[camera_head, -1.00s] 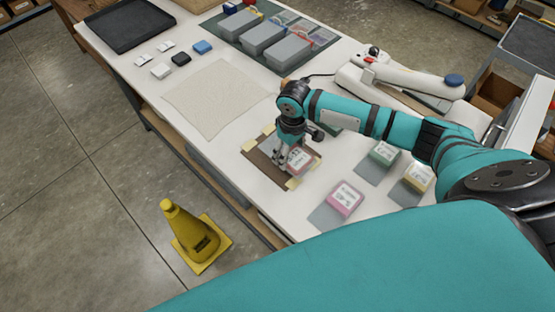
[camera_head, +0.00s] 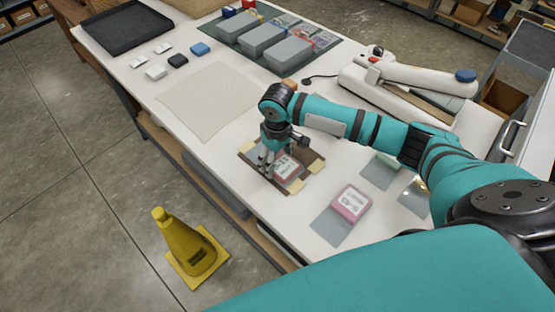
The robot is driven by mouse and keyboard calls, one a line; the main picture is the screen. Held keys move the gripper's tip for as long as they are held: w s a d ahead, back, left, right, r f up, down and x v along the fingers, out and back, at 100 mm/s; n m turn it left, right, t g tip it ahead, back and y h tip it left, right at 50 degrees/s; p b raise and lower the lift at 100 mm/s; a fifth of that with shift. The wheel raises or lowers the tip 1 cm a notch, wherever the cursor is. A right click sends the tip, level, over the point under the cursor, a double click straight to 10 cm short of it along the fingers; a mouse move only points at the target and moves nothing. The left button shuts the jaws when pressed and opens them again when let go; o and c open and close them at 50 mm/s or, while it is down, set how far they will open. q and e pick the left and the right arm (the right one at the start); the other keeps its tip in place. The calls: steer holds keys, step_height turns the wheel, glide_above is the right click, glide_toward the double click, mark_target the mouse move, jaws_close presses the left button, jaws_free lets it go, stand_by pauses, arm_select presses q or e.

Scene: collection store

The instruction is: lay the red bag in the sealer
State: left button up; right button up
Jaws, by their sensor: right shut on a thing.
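The red bag (camera_head: 289,167), a small pouch with a red edge and a white label, is at the brown mat with pale yellow corner pieces (camera_head: 249,158). My right gripper (camera_head: 267,165) points down at the bag's left side and is shut on it. Whether the bag touches the mat is hard to tell. The sealer (camera_head: 391,97), white with a long lever arm and a blue knob, stands further back to the right, apart from the gripper. My left gripper is not in view.
A pink bag (camera_head: 350,202) lies on a grey card in front. A pale cloth (camera_head: 210,100), grey bins (camera_head: 262,41) and a black tray (camera_head: 128,27) are further back. A yellow cone (camera_head: 187,245) stands on the floor.

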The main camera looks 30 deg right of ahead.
steer(key=o, duration=1.3)
steer(key=shift+f, duration=0.1)
